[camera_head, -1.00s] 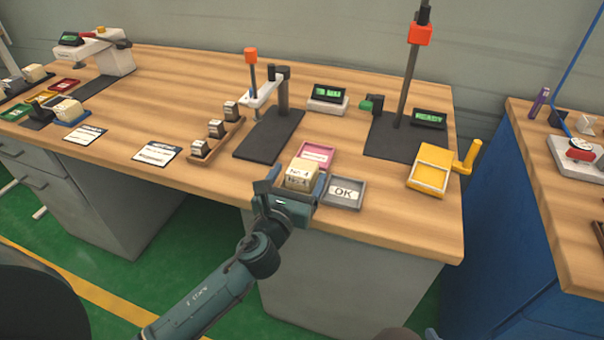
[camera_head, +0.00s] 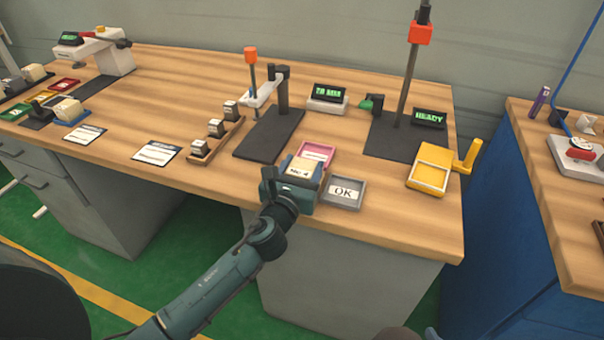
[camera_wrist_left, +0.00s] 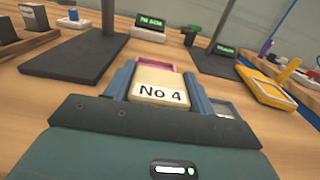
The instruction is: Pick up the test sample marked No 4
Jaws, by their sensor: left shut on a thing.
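The test sample marked No 4 (camera_head: 301,169) is a cream block with a white label. It also shows in the left wrist view (camera_wrist_left: 160,84), with its label facing the camera. My left gripper (camera_head: 298,177) is shut on the sample, with a blue finger on each side of it. The gripper is at the front part of the table, in front of the pink tray (camera_head: 317,153) and left of the grey OK tray (camera_head: 344,192). Whether the sample touches the table is hidden. My right gripper is not in view.
A dark stand plate (camera_head: 268,135) lies behind and left of the gripper. A wooden rack (camera_head: 216,140) holds small dark blocks. A yellow tray with a handle (camera_head: 430,168) stands to the right. The wooden table (camera_head: 390,215) is clear at the front right.

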